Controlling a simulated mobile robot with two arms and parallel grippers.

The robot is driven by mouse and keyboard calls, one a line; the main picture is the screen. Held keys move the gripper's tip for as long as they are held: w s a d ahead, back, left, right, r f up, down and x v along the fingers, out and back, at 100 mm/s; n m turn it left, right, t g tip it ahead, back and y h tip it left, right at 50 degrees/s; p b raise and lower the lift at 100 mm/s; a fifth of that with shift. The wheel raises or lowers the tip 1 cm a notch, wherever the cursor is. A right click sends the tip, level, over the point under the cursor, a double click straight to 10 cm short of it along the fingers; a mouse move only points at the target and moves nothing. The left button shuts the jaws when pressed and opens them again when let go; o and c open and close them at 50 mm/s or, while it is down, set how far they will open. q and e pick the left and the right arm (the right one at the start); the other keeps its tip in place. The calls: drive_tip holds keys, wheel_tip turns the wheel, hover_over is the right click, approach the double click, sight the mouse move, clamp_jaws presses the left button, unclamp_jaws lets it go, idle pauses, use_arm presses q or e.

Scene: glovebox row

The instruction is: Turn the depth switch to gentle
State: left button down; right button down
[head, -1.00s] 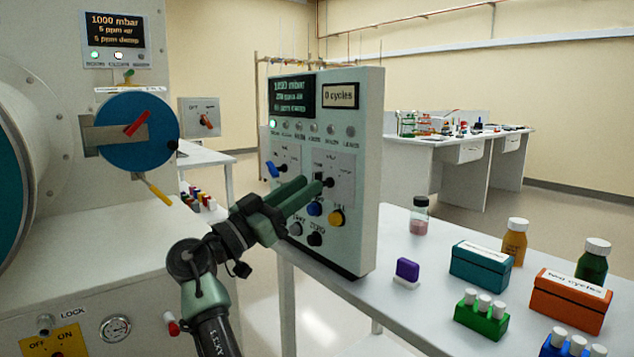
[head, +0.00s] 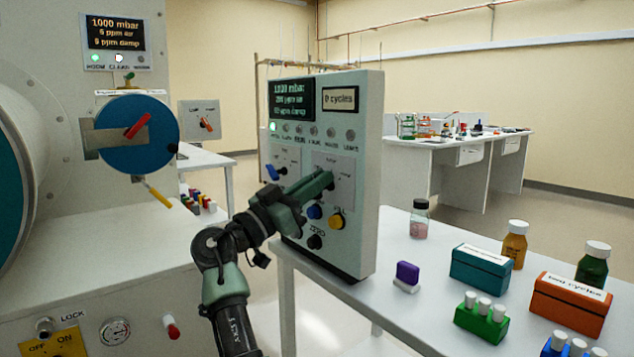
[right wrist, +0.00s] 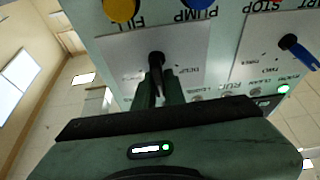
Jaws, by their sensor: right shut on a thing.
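The depth switch is a small black knob on a white plate (head: 343,172) at the right of the grey-green control box (head: 366,130). My right gripper (head: 326,182) is at this knob and hides most of it in the head view. In the right wrist view the black knob (right wrist: 156,60) stands between the fingertips of my right gripper (right wrist: 157,78), which is shut on it. The panel's lettering is upside down there, and I cannot read clearly which mark the knob points at. My left gripper is not in view.
A blue-handled switch (head: 273,173) sits left of my fingers. A blue button (head: 314,211) and a yellow button (head: 336,221) lie just below.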

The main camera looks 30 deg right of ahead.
drive_tip(key=n+t, duration=0.1)
drive_tip(key=n, duration=0.2)
drive_tip(key=shift+w+n+t, duration=0.1)
drive_tip(key=shift+n+t, duration=0.2)
drive_tip(key=shift+t, duration=0.1)
drive_tip(key=shift+w+n, duration=0.1)
drive_tip(key=shift+n, duration=0.3)
drive_tip(key=shift+n+t+y, duration=0.3)
drive_tip(key=shift+n+t, duration=0.1)
drive_tip(key=shift+n, duration=0.1)
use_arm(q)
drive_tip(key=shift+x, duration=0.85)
use_arm(e)
drive_tip(key=shift+f, duration=0.1)
drive_tip(key=c, duration=1.5)
unclamp_jaws()
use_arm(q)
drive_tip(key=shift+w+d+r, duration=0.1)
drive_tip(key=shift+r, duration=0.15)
use_arm(e)
drive_tip(key=shift+a, duration=0.1)
